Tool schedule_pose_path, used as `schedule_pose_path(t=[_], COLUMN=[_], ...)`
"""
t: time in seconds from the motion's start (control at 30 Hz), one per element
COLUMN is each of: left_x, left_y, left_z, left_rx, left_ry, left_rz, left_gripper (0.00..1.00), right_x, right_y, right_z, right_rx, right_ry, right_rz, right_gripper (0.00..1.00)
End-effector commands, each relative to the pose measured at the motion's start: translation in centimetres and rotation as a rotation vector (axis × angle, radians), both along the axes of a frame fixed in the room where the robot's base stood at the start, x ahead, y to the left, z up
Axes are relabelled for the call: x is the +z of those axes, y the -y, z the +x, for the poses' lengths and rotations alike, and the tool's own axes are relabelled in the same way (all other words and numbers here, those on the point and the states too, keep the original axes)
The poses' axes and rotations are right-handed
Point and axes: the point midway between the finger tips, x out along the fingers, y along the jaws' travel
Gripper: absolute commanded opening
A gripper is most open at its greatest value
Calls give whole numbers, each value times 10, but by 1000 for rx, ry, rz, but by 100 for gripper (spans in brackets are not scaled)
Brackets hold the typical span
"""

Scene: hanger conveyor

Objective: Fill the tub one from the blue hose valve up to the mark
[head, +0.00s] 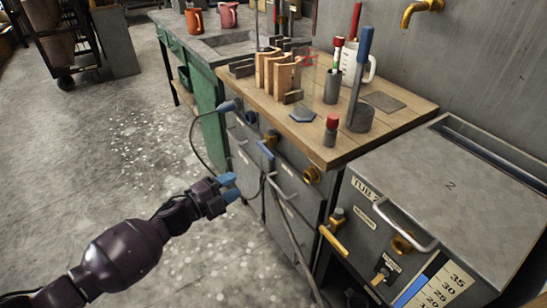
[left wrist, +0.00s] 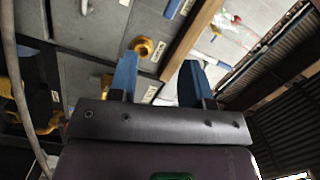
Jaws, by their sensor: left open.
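My left gripper (head: 229,187) is open and empty, its blue fingers in the air in front of the grey cabinet fronts. Its fingers also show apart in the left wrist view (left wrist: 158,78), with nothing between them. A blue lever (head: 266,153) stands on the cabinet front above the gripper, apart from it. A blue handle (head: 228,106) with a dark hose hangs farther up left. The grey tub labelled 2 (head: 450,185) stands at the right, with a numbered scale (head: 444,287) and blue strip on its front. I cannot make out a tub labelled one. The right gripper is out of view.
A wooden worktop (head: 285,120) carries blocks, cups and tools. A dark hose (head: 292,238) hangs before the cabinets.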

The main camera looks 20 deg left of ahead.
Motion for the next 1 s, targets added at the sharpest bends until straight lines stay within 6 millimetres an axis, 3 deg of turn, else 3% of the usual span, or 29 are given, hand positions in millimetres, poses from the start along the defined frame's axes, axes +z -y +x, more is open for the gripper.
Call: schedule_pose_path(t=[0.03, 0.2, 0.47, 1.0], left_x=[-7, 4, 13, 11], left_y=[-1, -4, 0, 48], left_z=[14, 45, 63, 124], left_rx=[-31, -109, -140, -139], left_ry=[23, 107, 146, 142], left_rz=[48, 161, 208, 204], left_gripper=[45, 45, 45, 45], right_x=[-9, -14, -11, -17], right_y=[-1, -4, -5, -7], right_z=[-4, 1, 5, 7], right_rx=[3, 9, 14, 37], right_ry=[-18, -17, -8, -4], right_rz=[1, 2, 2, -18], right_gripper=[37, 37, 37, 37])
